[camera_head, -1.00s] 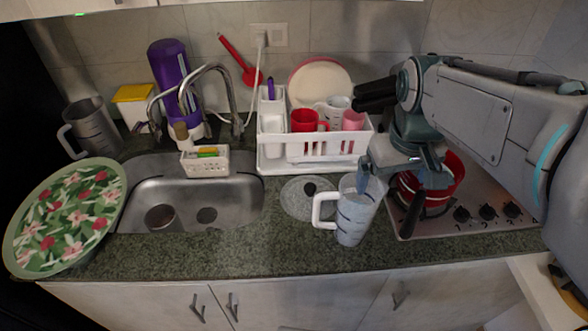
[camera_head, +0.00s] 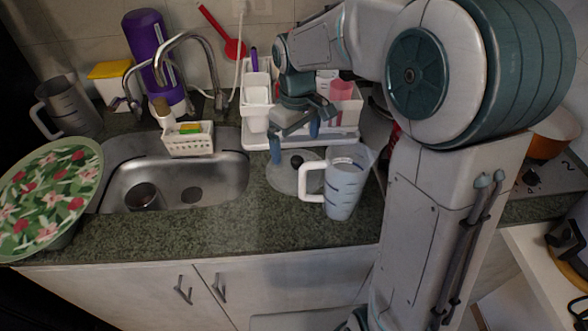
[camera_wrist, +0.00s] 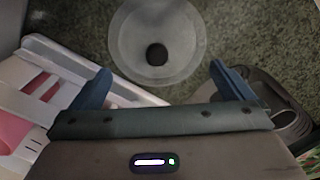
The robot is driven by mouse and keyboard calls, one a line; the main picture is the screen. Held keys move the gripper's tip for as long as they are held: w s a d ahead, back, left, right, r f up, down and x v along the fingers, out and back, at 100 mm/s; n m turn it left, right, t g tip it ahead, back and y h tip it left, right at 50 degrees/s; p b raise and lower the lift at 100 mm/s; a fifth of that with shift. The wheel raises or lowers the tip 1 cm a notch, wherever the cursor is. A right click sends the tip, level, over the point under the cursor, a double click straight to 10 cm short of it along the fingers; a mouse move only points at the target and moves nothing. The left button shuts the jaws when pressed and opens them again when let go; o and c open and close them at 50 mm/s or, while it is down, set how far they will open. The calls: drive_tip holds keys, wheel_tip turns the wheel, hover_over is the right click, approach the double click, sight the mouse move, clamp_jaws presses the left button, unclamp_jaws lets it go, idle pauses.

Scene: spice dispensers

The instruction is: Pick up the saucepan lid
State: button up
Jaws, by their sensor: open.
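The saucepan lid is a round clear glass disc with a black knob. It lies on the green stone counter between the sink and the measuring jug; its glass (camera_head: 283,178) shows in the head view. In the wrist view the lid (camera_wrist: 130,42) is at the top middle with its knob (camera_wrist: 157,54) facing the camera. My gripper (camera_head: 295,138) is open and empty, just behind and above the lid in the head view. In the wrist view its blue fingertips (camera_wrist: 160,78) are spread wide, with the knob lying between their lines. Nothing touches the lid that I can see.
A clear measuring jug (camera_head: 345,186) with a white handle stands close to the lid's right. The white dish rack (camera_head: 257,112) is behind the lid. The sink (camera_head: 222,178) is to the left. Counter in front of the lid is clear.

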sight(298, 160)
drive_tip(key=shift+w+d+f, duration=0.1)
drive_tip(key=shift+f, duration=1.6)
drive_tip(key=shift+w+d+f, duration=0.1)
drive_tip(key=shift+f, duration=1.6)
drive_tip(key=shift+s, duration=0.1)
drive_tip(key=c, duration=1.9)
drive_tip(key=shift+s+f, duration=0.1)
drive_tip(key=shift+c, duration=1.3)
